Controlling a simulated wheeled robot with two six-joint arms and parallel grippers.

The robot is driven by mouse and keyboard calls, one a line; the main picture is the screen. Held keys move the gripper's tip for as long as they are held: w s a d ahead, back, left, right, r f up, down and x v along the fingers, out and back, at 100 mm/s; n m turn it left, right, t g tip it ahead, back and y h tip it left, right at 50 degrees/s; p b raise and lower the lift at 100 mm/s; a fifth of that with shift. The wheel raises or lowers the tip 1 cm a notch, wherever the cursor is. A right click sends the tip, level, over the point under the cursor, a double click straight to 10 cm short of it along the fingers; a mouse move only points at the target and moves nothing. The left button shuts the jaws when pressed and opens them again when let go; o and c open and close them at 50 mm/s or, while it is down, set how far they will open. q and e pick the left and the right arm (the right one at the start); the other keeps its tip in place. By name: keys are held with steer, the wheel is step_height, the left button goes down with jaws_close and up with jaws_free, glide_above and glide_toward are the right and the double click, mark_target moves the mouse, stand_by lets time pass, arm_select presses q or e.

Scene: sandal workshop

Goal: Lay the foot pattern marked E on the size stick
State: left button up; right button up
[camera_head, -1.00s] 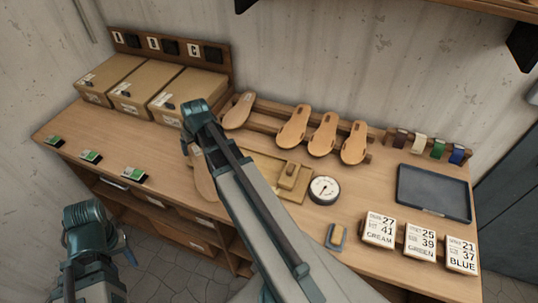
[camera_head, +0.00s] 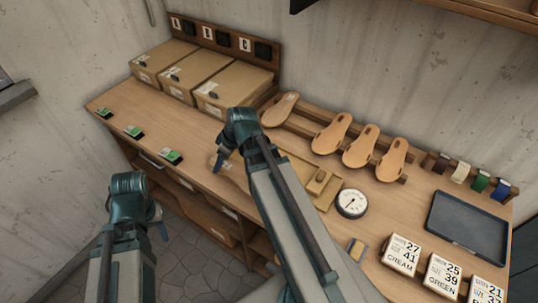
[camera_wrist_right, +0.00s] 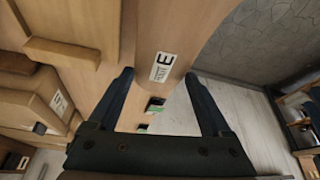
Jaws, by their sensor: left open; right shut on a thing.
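The foot pattern marked E (camera_wrist_right: 170,45) is a light wooden sole shape with a white E label, between the fingers of my right gripper (camera_wrist_right: 158,78) in the right wrist view. In the head view my right gripper (camera_head: 218,166) is shut on it near the table's front edge; the pattern (camera_head: 234,170) shows only partly behind the arm. The size stick (camera_head: 326,204) appears to be the flat wooden board with a raised block, right of my right gripper; my right arm covers its left part. My left gripper (camera_head: 161,228) is open and empty, over the floor in front of the table.
Several sole shapes (camera_head: 332,134) lean on a rack at the back. Three cardboard boxes (camera_head: 228,92) stand at back left. A round dial (camera_head: 352,203), a dark tray (camera_head: 467,228) and number cards (camera_head: 402,254) lie to the right. Small green-marked tags (camera_head: 171,157) line the front edge.

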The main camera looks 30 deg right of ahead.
steer(key=w+d, duration=0.1)
steer(key=d, duration=0.3)
steer(key=w+d+f, duration=0.1)
steer(key=d, duration=0.4)
steer(key=w+d+b, duration=0.1)
steer(key=d, duration=0.3)
steer(key=shift+w+d+f, duration=0.2)
steer(key=shift+w, duration=0.15)
steer(key=shift+d, duration=0.1)
steer(key=shift+w+d, duration=0.15)
steer(key=shift+d, duration=0.2)
steer(key=f+b, duration=0.3)
steer(key=b, duration=0.1)
steer(key=shift+d+f, duration=0.2)
steer(key=shift+f, duration=0.2)
steer(key=shift+r, duration=0.1)
